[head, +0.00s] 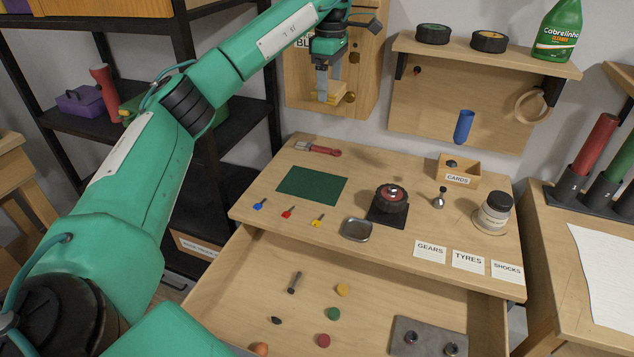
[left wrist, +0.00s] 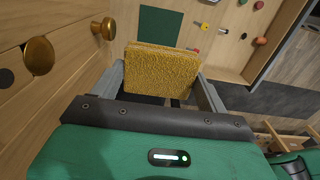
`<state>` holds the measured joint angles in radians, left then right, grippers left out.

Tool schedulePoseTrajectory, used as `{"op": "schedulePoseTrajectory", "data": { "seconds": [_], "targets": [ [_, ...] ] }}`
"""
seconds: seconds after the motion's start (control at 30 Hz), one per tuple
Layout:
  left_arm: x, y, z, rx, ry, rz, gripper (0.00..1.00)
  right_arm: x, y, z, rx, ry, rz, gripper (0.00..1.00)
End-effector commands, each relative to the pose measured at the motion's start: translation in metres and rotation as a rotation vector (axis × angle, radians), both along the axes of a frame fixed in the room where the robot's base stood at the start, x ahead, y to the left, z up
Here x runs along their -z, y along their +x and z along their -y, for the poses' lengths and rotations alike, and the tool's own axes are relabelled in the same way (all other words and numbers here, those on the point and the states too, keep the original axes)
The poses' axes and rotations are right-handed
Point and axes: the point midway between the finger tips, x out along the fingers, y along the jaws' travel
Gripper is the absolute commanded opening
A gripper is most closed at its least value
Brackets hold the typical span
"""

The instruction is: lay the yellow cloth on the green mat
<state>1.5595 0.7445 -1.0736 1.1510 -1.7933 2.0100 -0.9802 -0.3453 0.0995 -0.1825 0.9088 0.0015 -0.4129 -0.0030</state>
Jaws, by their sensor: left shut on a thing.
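The yellow cloth (left wrist: 160,72) is held between the fingers of my left gripper (left wrist: 165,85), seen close in the left wrist view. In the head view the left gripper (head: 325,92) is high above the back of the table, in front of a wooden wall panel, with the cloth (head: 328,94) at its fingertips. The dark green mat (head: 312,186) lies flat and bare on the left part of the tabletop, below the gripper. The mat also shows beyond the cloth in the left wrist view (left wrist: 158,26). My right gripper is not in view.
A red-handled brush (head: 318,148) lies behind the mat. Small blue, red and yellow pieces (head: 288,211) lie in front of it. A black and red wheel on a stand (head: 391,198) and a metal tray (head: 357,230) are right of it. The drawer (head: 230,300) below stands open.

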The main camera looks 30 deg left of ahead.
Motion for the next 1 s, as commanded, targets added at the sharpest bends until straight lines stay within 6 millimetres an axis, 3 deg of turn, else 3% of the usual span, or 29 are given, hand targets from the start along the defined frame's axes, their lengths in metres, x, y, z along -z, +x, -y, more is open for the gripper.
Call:
{"op": "schedulePoseTrajectory", "data": {
  "seconds": [0.17, 0.43, 0.57, 1.0],
  "targets": [
    [0.036, 0.000, 0.000, 0.000, -0.001, -0.006, 0.54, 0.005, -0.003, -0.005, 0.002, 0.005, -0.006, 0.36],
    [0.090, -0.001, 0.001, 0.000, -0.002, -0.005, 0.54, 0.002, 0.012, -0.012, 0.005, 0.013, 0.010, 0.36],
    [0.116, -0.001, 0.001, 0.001, -0.002, -0.006, 0.54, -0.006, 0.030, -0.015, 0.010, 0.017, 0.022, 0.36],
    [0.217, -0.001, 0.000, 0.000, 0.000, -0.005, 0.54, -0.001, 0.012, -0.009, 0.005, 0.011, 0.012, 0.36]
  ]
}}
